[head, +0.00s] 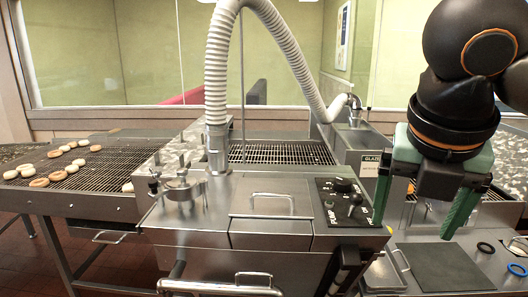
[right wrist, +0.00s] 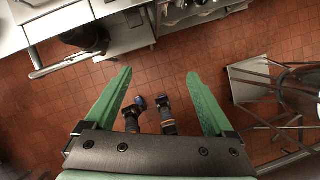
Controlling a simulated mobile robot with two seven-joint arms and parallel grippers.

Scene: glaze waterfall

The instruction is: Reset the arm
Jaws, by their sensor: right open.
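My right arm comes in from the upper right of the head view. Its gripper (head: 414,228) has green fingers spread apart, pointing down over the right side of the glazing machine. In the right wrist view the gripper (right wrist: 157,74) is open, and nothing is between the fingers. Below it is the tiled floor (right wrist: 75,95). My left gripper is in neither view.
The steel glazing machine (head: 272,185) fills the middle, with a ribbed hose (head: 217,75) arching over it. A rack (head: 110,170) with several doughnuts stands at left.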

